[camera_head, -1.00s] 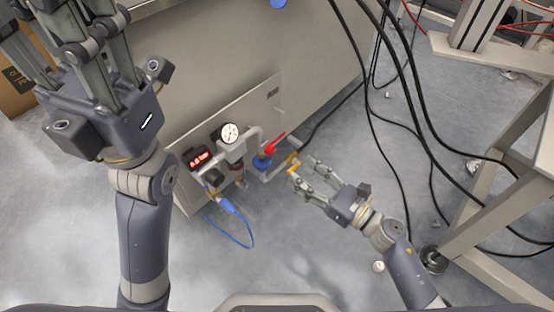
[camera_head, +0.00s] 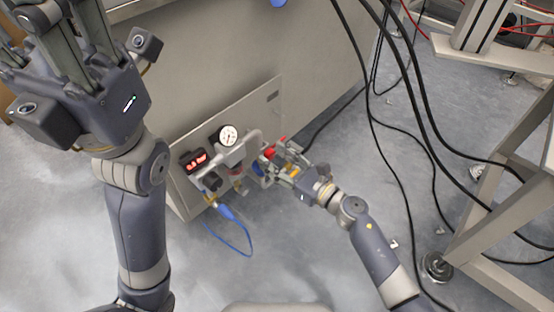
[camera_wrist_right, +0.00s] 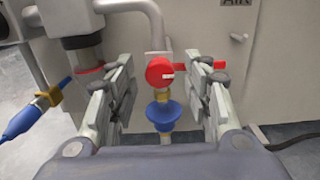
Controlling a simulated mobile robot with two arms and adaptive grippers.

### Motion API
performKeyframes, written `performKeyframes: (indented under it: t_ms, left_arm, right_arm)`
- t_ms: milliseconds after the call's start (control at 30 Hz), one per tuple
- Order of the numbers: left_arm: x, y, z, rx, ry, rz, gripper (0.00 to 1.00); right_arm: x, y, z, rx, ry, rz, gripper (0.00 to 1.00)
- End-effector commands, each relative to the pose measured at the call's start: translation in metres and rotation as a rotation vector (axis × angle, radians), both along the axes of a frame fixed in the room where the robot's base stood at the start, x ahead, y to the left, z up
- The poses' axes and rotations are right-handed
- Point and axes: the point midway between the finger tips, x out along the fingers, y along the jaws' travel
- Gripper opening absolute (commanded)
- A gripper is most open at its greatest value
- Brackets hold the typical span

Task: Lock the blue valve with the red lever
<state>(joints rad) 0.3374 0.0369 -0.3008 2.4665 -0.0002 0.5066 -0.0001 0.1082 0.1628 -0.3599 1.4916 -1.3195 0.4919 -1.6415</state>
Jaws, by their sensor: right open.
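The red lever (camera_wrist_right: 185,65) runs sideways to the right from a round red hub (camera_wrist_right: 160,72) on the pipe. The blue valve part (camera_wrist_right: 163,114) sits directly below the hub, and shows beside my gripper in the head view (camera_head: 258,169). My right gripper (camera_wrist_right: 160,64) is open, one finger on each side of the hub, with gaps showing. The lever reaches across to the right finger; I cannot tell whether they touch. In the head view my right gripper (camera_head: 277,161) partly hides the valve. My left gripper (camera_head: 60,35) is high at the upper left, its fingertips out of frame.
A round gauge (camera_head: 228,136), a red-digit display (camera_head: 194,161) and grey piping are on the panel left of the valve. A blue connector with a hose (camera_head: 228,212) hangs below. Black cables (camera_head: 372,110) and a metal frame (camera_head: 500,215) stand to the right.

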Motion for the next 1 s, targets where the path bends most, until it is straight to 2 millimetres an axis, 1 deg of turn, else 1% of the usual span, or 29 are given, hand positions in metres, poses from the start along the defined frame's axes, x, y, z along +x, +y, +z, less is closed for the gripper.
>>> performKeyframes:
  t_ms: [167, 267, 300, 367, 400, 767, 1000]
  left_arm:
    - [-0.0016, 0.0006, 0.0007, -0.003, -0.002, -0.001, 0.4]
    - [-0.0016, 0.0007, 0.0006, -0.003, -0.002, -0.001, 0.4]
    - [-0.0016, 0.0007, 0.0005, -0.003, -0.002, -0.001, 0.4]
    - [-0.0015, 0.0008, 0.0003, -0.003, -0.002, -0.001, 0.4]
    - [-0.0016, 0.0008, 0.0001, -0.004, -0.003, -0.001, 0.4]
    - [0.0022, 0.0004, 0.0008, -0.003, 0.004, 0.0, 0.4]
    - [0.0061, 0.0014, 0.0013, -0.007, 0.023, -0.002, 0.4]
  right_arm:
    - [0.0, 0.0, 0.0002, 0.001, 0.001, 0.0, 0.46]
    - [-0.0001, -0.0001, 0.0002, 0.001, 0.001, 0.0, 0.25]
    - [-0.0001, -0.0001, 0.0003, 0.001, 0.001, 0.0, 0.16]
    - [-0.0001, -0.0001, 0.0003, 0.001, 0.001, 0.0, 0.03]
    - [-0.0001, -0.0001, 0.0003, 0.001, 0.0, 0.0, 0.0]
    - [-0.0003, -0.0002, 0.0009, 0.028, 0.03, 0.0, 0.0]
    - [-0.0003, -0.0003, 0.0021, 0.121, 0.132, 0.001, 0.0]
